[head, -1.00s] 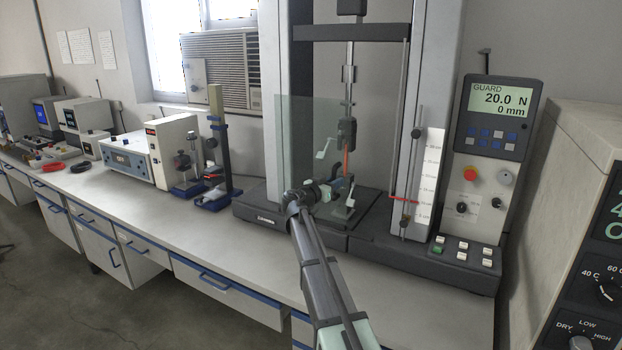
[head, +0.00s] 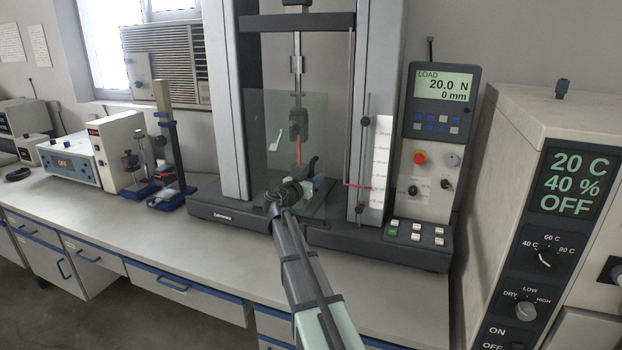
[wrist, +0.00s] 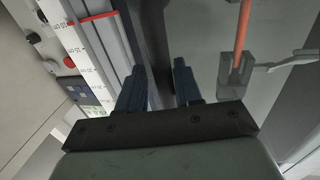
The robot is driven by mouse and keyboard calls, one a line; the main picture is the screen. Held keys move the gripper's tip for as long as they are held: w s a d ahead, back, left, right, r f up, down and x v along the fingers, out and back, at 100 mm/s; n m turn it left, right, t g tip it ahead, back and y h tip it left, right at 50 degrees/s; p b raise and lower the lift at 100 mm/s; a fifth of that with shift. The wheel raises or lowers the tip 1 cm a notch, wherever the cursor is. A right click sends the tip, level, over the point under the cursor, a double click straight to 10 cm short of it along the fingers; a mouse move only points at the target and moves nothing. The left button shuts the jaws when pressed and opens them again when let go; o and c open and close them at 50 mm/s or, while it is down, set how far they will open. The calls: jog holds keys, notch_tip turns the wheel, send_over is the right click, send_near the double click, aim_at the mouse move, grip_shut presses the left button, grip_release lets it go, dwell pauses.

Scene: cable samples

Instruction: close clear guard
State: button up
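The clear guard (head: 268,115) is a see-through greenish panel in the head view. It stands across the front of the tester's test space, with a pale bent handle (head: 276,140) on it. A red cable sample (head: 299,150) hangs behind it and also shows in the wrist view (wrist: 243,30). My gripper (head: 308,178) is low at the panel's right part. In the wrist view its two dark fingers (wrist: 160,85) are apart, with nothing clearly held between them. I cannot tell whether a finger touches the panel. The tester display (head: 446,86) reads LOAD, 20.0 N, 0 mm.
The tester's right column (head: 372,60) and white scale (head: 381,160) stand close to the right of my gripper. A button panel (head: 417,232) is at the lower right. A climate chamber (head: 515,130) stands at far right. The bench front (head: 150,235) is clear.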

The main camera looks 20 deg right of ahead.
jog(key=shift+o, duration=1)
jog(key=shift+a, duration=0.1)
jog(key=v, duration=1.3)
jog(key=shift+s+a, duration=0.25)
